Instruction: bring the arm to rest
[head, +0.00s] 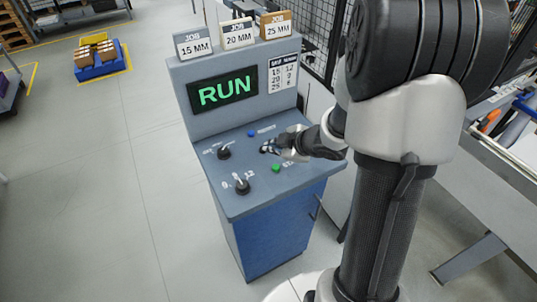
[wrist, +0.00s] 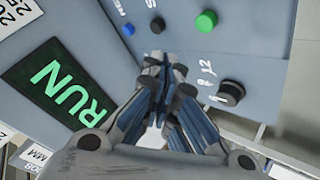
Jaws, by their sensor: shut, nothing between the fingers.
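My arm (head: 335,130) reaches down over the sloped desk of a grey-blue control console (head: 265,215) in the head view. My gripper (head: 266,149) is small there, above the panel between the blue button and the green button. In the wrist view my gripper (wrist: 163,62) is shut, its fingertips together with nothing between them. The tips appear near the panel between the blue button (wrist: 128,29) and the green button (wrist: 206,21). I cannot tell whether they touch the panel.
The console screen (head: 222,90) reads RUN in green. Job cards (head: 238,34) stand on top. A mesh fence (head: 310,30) is behind. Open floor (head: 110,190) lies left.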

